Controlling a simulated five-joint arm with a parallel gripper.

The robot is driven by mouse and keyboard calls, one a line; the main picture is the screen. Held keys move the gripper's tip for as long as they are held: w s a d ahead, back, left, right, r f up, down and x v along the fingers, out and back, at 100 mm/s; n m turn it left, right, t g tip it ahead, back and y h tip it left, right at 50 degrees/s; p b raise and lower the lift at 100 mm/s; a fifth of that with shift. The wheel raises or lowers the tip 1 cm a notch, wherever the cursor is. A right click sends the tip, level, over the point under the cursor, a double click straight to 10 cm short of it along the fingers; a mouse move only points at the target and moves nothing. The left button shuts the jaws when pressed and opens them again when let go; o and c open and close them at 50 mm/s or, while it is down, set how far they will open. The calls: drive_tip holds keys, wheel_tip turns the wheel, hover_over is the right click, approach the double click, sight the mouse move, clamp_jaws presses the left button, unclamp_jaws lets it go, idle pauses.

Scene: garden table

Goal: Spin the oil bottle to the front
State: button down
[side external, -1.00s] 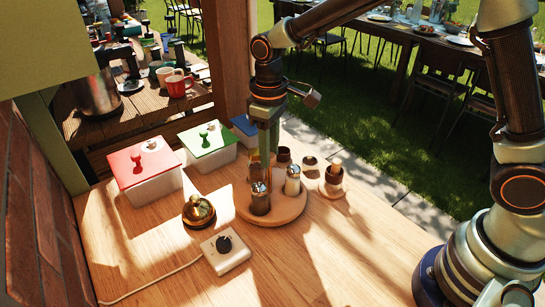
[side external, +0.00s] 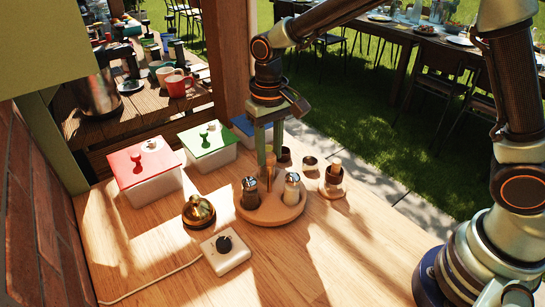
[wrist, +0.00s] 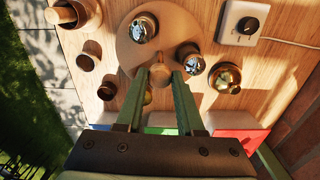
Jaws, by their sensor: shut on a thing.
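A round wooden turntable (side external: 272,212) stands on the table, its rim also clear in the wrist view (wrist: 128,50). My gripper (side external: 266,164) points down over the turntable, shut on an upright wooden peg (wrist: 160,70). An amber-brown object (wrist: 148,96) beyond the peg is partly hidden by my fingers. I cannot tell for sure which item is the oil bottle.
A brass bell (side external: 198,211) and a white dial box (side external: 225,252) with a cable lie left of the turntable. Red-lidded (side external: 143,172) and green-lidded (side external: 208,145) boxes stand behind. The table's front is clear.

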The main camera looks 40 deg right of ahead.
drive_tip(key=shift+r+m, duration=0.15)
drive_tip(key=shift+m, duration=2.95)
drive_tip(key=shift+w+m, duration=0.1)
drive_tip(key=shift+m, duration=2.9)
drive_tip(key=c, duration=0.5)
unclamp_jaws()
wheel_tip(320, 180, up, 12)
